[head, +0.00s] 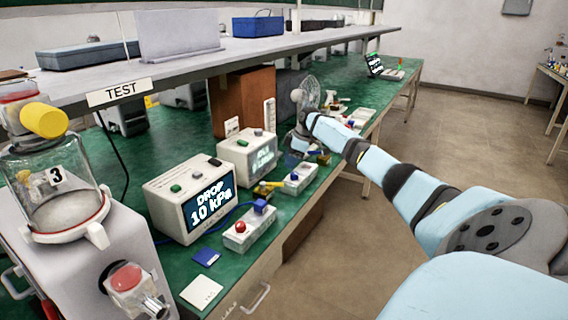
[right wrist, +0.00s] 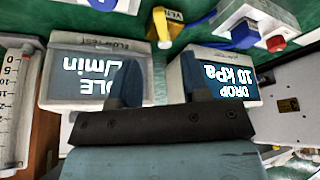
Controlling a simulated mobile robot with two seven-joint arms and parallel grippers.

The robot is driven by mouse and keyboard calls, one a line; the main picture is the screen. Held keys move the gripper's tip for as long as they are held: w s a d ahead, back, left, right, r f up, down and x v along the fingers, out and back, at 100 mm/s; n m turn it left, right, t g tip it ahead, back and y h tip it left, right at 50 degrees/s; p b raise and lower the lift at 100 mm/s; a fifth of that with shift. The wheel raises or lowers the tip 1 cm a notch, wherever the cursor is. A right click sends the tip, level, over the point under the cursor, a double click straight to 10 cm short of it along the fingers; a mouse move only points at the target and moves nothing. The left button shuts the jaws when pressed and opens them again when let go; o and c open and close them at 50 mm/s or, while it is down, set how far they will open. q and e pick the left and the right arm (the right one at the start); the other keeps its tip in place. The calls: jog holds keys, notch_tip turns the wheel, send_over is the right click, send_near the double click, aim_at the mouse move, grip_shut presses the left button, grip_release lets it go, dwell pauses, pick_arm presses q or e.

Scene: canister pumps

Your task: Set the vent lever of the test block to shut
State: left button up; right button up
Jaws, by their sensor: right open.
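A small yellow vent lever (head: 265,190) sits on the green bench beside the white test meters. In the right wrist view a yellow lever (right wrist: 161,25) shows at the top edge, by a partly cut-off tag that seems to read VENT. My left gripper is not in view.
A meter reading DROP 10 kPa (head: 190,200) and a flow meter (head: 248,152) stand close behind the lever. A grey box with a red button (head: 247,232) stands nearer. Another small grey box (head: 299,180) is to the right. A shelf (head: 200,65) overhangs the bench.

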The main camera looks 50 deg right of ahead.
jog(key=shift+v, duration=2.3)
jog(key=shift+f, duration=0.1)
